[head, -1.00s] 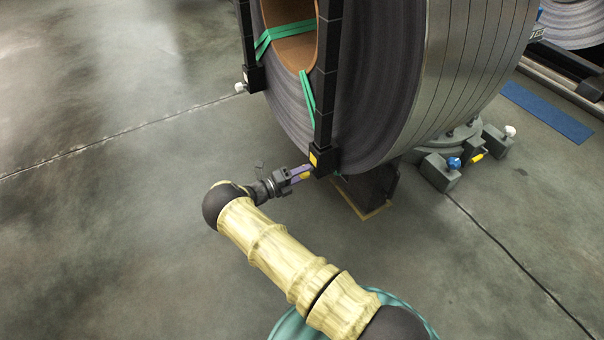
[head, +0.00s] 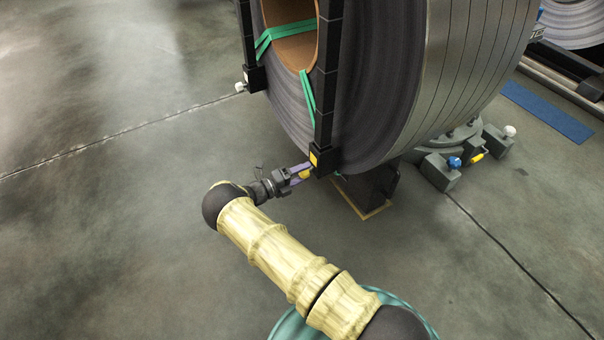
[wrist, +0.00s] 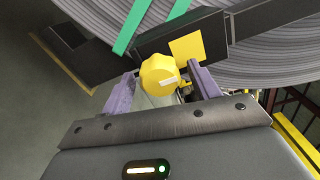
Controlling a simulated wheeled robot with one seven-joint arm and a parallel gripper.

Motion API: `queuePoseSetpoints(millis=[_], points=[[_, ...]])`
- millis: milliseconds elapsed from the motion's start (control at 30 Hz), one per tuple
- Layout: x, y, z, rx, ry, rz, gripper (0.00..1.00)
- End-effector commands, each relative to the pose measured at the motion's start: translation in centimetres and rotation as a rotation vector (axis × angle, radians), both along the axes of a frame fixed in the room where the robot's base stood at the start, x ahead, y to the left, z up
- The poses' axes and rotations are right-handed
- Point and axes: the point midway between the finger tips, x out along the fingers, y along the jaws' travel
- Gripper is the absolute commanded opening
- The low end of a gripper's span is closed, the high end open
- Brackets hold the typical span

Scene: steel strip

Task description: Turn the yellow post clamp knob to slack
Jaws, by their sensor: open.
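The yellow post clamp knob (wrist: 160,75) is a lobed knob with a pale pointer mark, in the middle of the wrist view. It sits on the black clamp block below the coil, beside a flat yellow patch (wrist: 188,47). In the head view the knob (head: 306,175) shows small at the foot of the right black post (head: 326,90). My gripper (wrist: 162,84) is open, with one purple finger on each side of the knob. A gap shows at the left finger; contact on the right cannot be told. The knob's stem is partly hidden.
A large steel strip coil (head: 385,100) with green straps fills the upper middle. A white knob (head: 240,87) is on the left post, and a blue knob (head: 454,163) is on the base at right. The floor left of my arm is clear.

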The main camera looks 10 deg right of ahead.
Motion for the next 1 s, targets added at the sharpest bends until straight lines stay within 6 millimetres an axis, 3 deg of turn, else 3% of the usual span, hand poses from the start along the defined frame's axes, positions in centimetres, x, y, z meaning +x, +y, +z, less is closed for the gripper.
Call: queuePoseSetpoints(millis=[267,800,1000], points=[[-1.1,3.7,0.2,0.002,0.001,0.004,0.61],[-4.5,13.9,0.0,0.002,0.001,0.003,0.61],[-5.3,16.1,-0.1,0.001,0.001,0.002,0.61]])
